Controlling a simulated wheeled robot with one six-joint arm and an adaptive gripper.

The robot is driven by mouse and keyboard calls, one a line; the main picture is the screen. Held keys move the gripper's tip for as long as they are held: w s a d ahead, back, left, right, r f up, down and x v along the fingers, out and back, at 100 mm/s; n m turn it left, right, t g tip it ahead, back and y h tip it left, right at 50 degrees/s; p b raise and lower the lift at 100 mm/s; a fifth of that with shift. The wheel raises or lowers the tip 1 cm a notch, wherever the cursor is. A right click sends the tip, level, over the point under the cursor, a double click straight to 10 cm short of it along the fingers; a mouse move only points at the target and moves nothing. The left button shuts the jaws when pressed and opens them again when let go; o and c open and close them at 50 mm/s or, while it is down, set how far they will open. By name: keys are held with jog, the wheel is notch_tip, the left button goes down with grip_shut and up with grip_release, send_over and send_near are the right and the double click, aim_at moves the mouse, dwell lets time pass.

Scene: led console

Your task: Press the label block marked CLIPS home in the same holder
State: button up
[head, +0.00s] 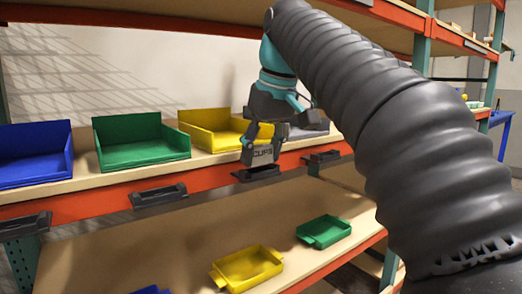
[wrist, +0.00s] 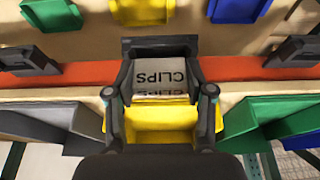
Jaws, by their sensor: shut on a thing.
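The grey label block marked CLIPS (head: 263,154) is between the fingers of my gripper (head: 263,143), which is shut on it. In the head view its lower edge is at the top of a black holder (head: 257,174) on the orange shelf beam. The same holder (wrist: 160,44) lies against the block's far edge there. I cannot tell how deep the block sits in the holder.
Other black holders (head: 158,195) sit along the orange beam (head: 100,200) on both sides. Blue, green (head: 140,145), yellow (head: 205,130) and grey bins stand on the shelf behind. Small yellow (head: 248,268) and green (head: 324,231) trays are on the lower shelf. Space before the beam is open.

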jog(key=shift+f, duration=0.5)
dwell(0.7)
jog(key=o, duration=1)
jog(key=shift+o, duration=0.2)
jog(key=shift+r, duration=0.15)
jog(key=v, duration=0.7)
jog(key=shift+s+r, duration=0.1)
jog(key=shift+d, duration=0.1)
